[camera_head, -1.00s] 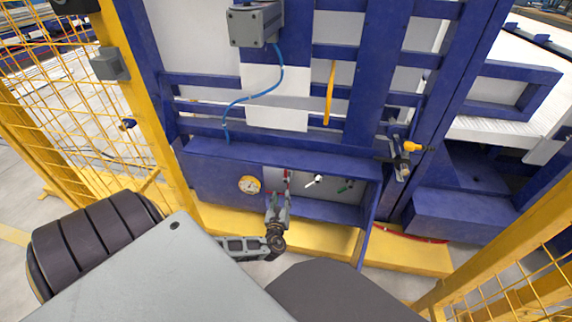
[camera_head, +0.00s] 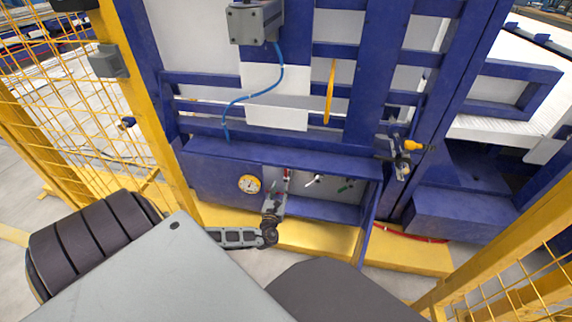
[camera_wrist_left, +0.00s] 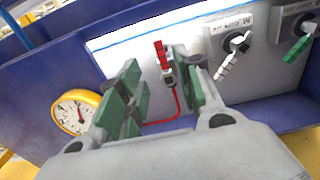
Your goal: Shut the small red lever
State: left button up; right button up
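The small red lever (camera_head: 286,174) is on the grey panel inside the blue box, right of the round gauge. In the left wrist view the red lever (camera_wrist_left: 161,56) stands nearly upright, leaning slightly left, with a thin red line curving down below it. My left gripper (camera_head: 275,193) is just below and left of the lever in the head view. In the left wrist view my left gripper (camera_wrist_left: 158,76) is open, its green-padded fingers apart. The lever shows in the gap between them, nearer the right finger; contact is not visible. My right gripper is not in view.
A yellow-rimmed gauge (camera_wrist_left: 76,115) is left of the fingers. A white lever (camera_wrist_left: 232,58) and a green lever (camera_wrist_left: 299,46) are to the right on the same panel. The blue box's top edge (camera_head: 280,152) overhangs the panel. A yellow mesh fence (camera_head: 60,110) is at left.

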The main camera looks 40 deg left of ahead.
aim_at(286, 171)
pick_arm(q)
jog(key=b+x, duration=0.3)
jog(key=x, duration=0.6)
jog(key=shift+w+f+b, duration=0.1)
jog(key=shift+w+b, duration=0.05)
jog(key=shift+b, duration=0.2)
jog(key=shift+b+x, duration=0.6)
jog(key=shift+x, duration=0.9)
jog(key=shift+a, duration=0.1)
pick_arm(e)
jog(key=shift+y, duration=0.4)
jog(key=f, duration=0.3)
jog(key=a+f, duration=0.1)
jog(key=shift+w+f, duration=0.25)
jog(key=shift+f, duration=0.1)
pick_arm(q)
grip_shut()
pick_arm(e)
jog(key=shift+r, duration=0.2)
